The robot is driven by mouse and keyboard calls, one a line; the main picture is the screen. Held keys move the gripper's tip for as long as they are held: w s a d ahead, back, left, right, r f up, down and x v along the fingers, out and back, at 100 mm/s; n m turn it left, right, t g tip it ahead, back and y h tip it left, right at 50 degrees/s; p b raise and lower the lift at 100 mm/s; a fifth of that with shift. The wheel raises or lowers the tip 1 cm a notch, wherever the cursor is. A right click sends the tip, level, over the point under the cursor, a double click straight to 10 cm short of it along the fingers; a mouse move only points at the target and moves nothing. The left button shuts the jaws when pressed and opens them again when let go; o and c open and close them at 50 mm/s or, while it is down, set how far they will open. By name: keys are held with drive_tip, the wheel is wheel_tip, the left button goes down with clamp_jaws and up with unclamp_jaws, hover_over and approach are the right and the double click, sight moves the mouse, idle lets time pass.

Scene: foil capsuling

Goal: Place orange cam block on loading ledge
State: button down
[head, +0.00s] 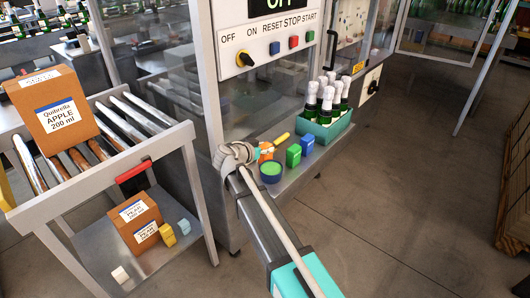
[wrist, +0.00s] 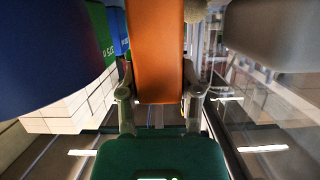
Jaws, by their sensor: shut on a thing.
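The orange cam block (head: 266,153) is at the tip of my gripper (head: 257,153), over the loading ledge (head: 302,181) in front of the machine, and is partly hidden in the head view. In the wrist view the orange block (wrist: 156,45) stands between the two fingers of my gripper (wrist: 158,88), which are shut on it. I cannot tell whether the block touches the ledge. A green block (head: 293,156) and a blue block (head: 308,144) stand on the ledge to its right.
A round blue tub with green contents (head: 271,171) stands close by on the ledge. A yellow-handled tool (head: 281,139) lies behind. A teal crate of bottles (head: 325,129) stands farther right. The machine's glass front (head: 262,105) rises behind. A roller cart with boxes (head: 100,165) is left.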

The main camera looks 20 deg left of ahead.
drive_tip(key=shift+f, duration=0.1)
idle(0.3)
drive_tip(key=shift+c, duration=1.5)
unclamp_jaws()
drive_tip(key=p+v, duration=0.4)
drive_tip(key=v, duration=0.8)
